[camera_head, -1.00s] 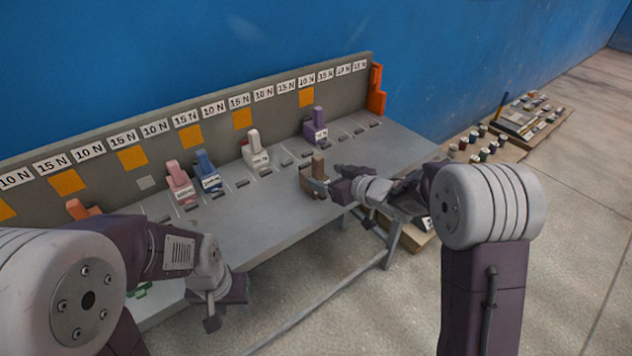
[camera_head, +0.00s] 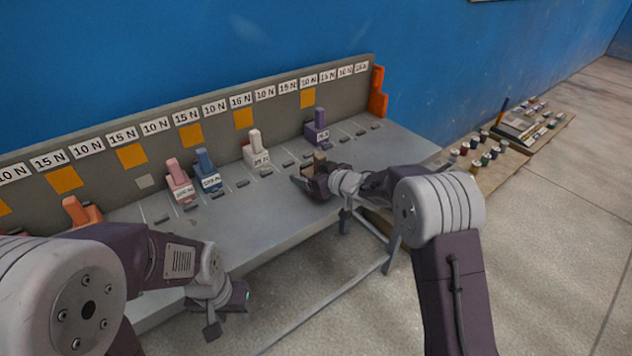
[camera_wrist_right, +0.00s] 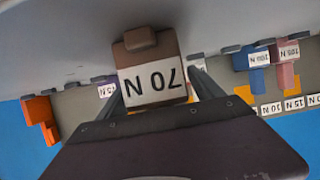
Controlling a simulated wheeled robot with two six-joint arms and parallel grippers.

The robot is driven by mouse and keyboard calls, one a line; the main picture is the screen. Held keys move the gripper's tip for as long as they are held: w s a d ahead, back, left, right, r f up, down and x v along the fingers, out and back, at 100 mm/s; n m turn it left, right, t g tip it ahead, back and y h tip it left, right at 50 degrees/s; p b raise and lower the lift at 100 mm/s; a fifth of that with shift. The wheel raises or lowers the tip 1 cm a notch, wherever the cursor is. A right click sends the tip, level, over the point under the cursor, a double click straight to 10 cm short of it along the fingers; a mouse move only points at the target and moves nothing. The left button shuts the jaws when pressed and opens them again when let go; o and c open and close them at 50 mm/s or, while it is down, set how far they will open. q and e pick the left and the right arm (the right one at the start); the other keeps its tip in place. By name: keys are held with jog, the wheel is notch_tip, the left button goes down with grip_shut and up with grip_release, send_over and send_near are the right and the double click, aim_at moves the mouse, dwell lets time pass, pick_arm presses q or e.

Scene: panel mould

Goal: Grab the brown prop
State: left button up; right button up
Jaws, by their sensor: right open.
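The brown prop (camera_wrist_right: 150,65) shows large in the right wrist view, with a white label reading 70 N upside down. In the head view the brown prop (camera_head: 319,158) stands near the front edge of the grey bench, mostly hidden by my right gripper. My right gripper (camera_head: 305,175) is open at the prop. In the right wrist view its two fingers (camera_wrist_right: 155,88) lie on either side of the label; I cannot tell whether they touch it. My left gripper (camera_head: 228,312) hangs empty in front of the bench; its jaw opening is unclear.
The grey bench (camera_head: 270,200) carries a purple prop (camera_head: 316,128), a white one (camera_head: 255,148), a blue one (camera_head: 207,172), a pink one (camera_head: 180,180) and an orange one (camera_head: 78,210). A labelled back panel (camera_head: 270,112) runs behind them. Boards with small items lie on the floor at right.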

jog(key=shift+r, duration=0.1)
jog(key=c, duration=0.3)
grip_shut()
jog(key=shift+r, duration=0.1)
